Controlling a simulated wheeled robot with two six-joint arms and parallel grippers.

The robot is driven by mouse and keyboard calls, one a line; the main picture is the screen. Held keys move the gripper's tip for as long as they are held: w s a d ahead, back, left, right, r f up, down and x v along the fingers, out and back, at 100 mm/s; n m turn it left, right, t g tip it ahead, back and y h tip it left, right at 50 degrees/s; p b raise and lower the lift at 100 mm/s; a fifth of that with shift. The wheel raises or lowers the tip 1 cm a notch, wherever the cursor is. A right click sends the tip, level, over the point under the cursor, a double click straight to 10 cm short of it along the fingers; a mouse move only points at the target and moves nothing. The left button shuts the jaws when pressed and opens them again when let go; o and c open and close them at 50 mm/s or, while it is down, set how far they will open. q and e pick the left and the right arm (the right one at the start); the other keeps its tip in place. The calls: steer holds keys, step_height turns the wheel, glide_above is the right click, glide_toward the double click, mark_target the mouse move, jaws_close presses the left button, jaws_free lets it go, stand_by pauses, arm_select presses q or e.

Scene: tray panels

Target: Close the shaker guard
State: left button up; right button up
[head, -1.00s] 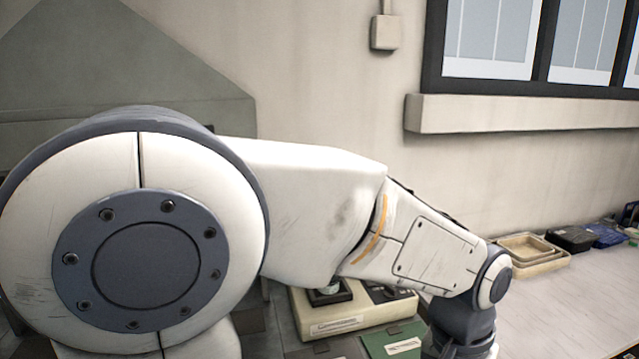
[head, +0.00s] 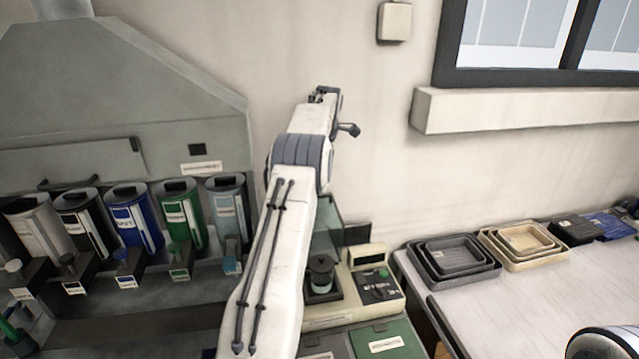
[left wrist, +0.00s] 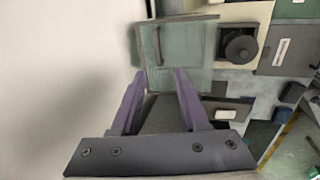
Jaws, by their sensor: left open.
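The shaker guard (head: 328,218) is a greenish see-through cover. It stands raised at the back of the cream shaker (head: 378,288), partly hidden by my left arm in the head view. In the left wrist view the guard (left wrist: 185,60) lies just beyond the fingertips, with its dark bar handle (left wrist: 157,44) nearly in line with the gap. My left gripper (left wrist: 152,76) is open and empty; I cannot tell whether it touches the guard. A black-lidded cup (head: 320,270) stands on the shaker. My right gripper is not in view.
Several coloured canisters (head: 130,220) stand in a rack at the left. Nested dark trays (head: 425,275) and beige trays (head: 497,252) sit on the bench at the right. The wall is close behind my left arm.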

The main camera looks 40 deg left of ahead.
arm_select(q)
steer(key=p+x, duration=0.1)
steer(key=x, duration=0.2)
steer(key=p+x, duration=0.1)
steer(key=x, duration=0.2)
steer(key=a+p+x, duration=0.1)
steer(key=p+x, duration=0.1)
steer(key=x, duration=0.1)
steer(key=shift+s+a, duration=0.1)
steer(key=shift+s, duration=0.2)
steer(key=shift+w+f, duration=0.1)
steer(key=shift+f, duration=0.4)
jaws_close()
stand_by(0.4)
